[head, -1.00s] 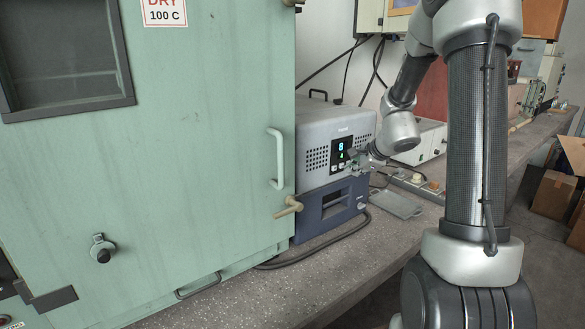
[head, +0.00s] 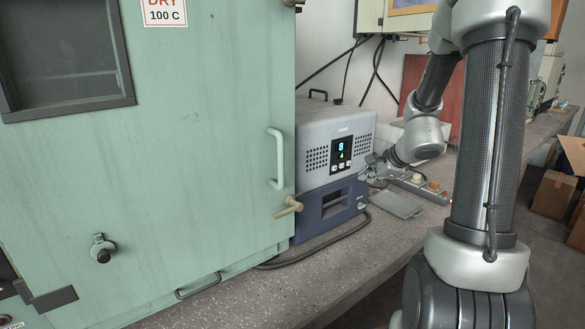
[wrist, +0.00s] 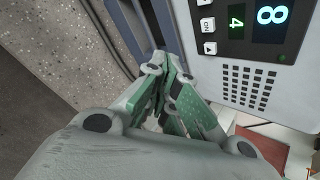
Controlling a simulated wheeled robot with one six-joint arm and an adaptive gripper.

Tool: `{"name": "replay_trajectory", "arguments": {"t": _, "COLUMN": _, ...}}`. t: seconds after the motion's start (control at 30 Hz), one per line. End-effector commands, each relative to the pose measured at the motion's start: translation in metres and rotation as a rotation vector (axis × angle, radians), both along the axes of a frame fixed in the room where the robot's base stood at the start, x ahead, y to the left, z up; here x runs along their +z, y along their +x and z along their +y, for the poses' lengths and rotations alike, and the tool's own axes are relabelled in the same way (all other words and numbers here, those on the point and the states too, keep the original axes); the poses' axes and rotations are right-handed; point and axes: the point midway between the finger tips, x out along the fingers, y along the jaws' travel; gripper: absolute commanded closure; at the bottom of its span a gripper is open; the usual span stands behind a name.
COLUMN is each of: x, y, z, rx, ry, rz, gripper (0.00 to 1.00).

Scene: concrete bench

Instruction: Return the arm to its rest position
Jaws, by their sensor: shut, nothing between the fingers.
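My gripper (head: 370,170) is at the right front edge of the grey instrument (head: 337,135), apart from its button panel. In the wrist view my gripper (wrist: 167,65) is shut, with its green-padded fingers together and nothing between them. My arm reaches in from the right of the head view, bent at the elbow. The instrument's display (head: 341,149) shows a blue 8 above a green 4, and it also shows close up in the wrist view (wrist: 254,17).
A large green oven (head: 200,180) fills the left side, its handle (head: 276,160) standing out. A dark blue unit (head: 318,210) sits under the instrument. A grey tray (head: 398,204) and a power strip (head: 420,186) lie on the bench (head: 330,270). Cardboard boxes (head: 553,192) stand at right.

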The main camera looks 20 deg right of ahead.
Motion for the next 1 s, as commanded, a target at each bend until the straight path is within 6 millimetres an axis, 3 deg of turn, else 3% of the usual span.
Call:
{"name": "replay_trajectory", "arguments": {"t": 0.47, "x": 0.0, "y": 0.0, "z": 0.0, "rx": 0.003, "ry": -0.002, "rz": -0.001, "gripper": 1.0}}
{"name": "replay_trajectory", "arguments": {"t": 0.57, "x": -0.001, "y": -0.004, "z": 0.008, "rx": 0.073, "ry": -0.009, "rz": 0.003, "gripper": 1.0}}
{"name": "replay_trajectory", "arguments": {"t": 0.67, "x": -0.014, "y": -0.027, "z": 0.021, "rx": 0.222, "ry": -0.039, "rz": 0.052, "gripper": 1.0}}
{"name": "replay_trajectory", "arguments": {"t": 0.73, "x": -0.016, "y": -0.054, "z": 0.032, "rx": 0.366, "ry": -0.079, "rz": 0.09, "gripper": 1.0}}
{"name": "replay_trajectory", "arguments": {"t": 0.9, "x": 0.01, "y": -0.135, "z": 0.066, "rx": 0.821, "ry": -0.262, "rz": 0.171, "gripper": 1.0}}
{"name": "replay_trajectory", "arguments": {"t": 1.0, "x": 0.031, "y": -0.182, "z": 0.075, "rx": 1.073, "ry": -0.404, "rz": 0.223, "gripper": 1.0}}
